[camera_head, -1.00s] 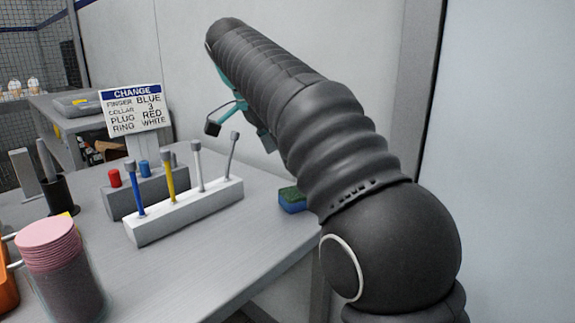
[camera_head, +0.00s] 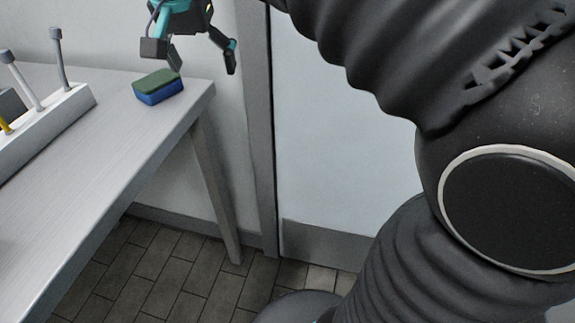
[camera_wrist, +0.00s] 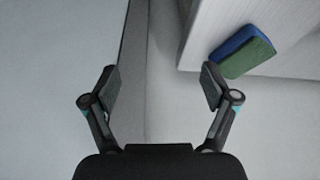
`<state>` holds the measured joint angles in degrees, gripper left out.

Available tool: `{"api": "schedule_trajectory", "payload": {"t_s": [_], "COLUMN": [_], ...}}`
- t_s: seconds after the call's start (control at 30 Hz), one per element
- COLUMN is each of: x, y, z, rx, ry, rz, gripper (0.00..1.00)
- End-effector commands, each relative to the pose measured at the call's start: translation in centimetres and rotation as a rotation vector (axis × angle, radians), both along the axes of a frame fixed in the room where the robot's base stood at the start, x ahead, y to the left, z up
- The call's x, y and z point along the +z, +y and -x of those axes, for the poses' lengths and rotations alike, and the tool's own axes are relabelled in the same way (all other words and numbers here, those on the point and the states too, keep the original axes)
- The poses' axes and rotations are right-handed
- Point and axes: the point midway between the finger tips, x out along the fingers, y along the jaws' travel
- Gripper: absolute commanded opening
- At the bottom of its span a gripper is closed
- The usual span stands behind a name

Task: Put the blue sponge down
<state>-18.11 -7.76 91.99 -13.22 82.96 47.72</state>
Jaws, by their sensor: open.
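The blue sponge (camera_head: 160,95) has a green top layer and lies flat near the right end of the grey table, by its back corner. My gripper (camera_head: 195,57) is above and slightly right of the sponge in the head view, open and with nothing between its fingers. In the wrist view the sponge (camera_wrist: 238,52) lies on the table beyond the right fingertip, outside the gap of my open gripper (camera_wrist: 158,88). The fingers look apart from the sponge.
The table (camera_head: 95,180) ends just right of the sponge, with a leg and tiled floor (camera_head: 150,270) below. A white rack (camera_head: 45,125) with upright rods stands left of the sponge. A wall is close behind, and a pale door panel (camera_head: 335,140) is to the right.

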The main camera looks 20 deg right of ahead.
Motion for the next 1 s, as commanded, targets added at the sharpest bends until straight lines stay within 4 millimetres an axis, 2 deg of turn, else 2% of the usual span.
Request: {"api": "schedule_trajectory", "payload": {"t_s": [0.03,0.2,0.4,0.5,0.6,0.7,1.0], "x": [-1.0,-5.1,-11.1,-13.9,-16.0,-17.3,-17.9], "y": [-1.4,-4.3,-6.6,-7.3,-7.7,-7.9,-8.0], "z": [1.7,6.5,12.1,14.3,15.9,16.7,17.0], "rx": [0.04,0.203,0.367,0.43,0.474,0.499,0.512], "ry": [-0.006,-0.039,-0.099,-0.127,-0.148,-0.161,-0.166], "rz": [-0.004,-0.011,0.005,0.021,0.037,0.047,0.053], "gripper": [0.86,0.86,0.86,0.86,0.86,0.86,0.86]}}
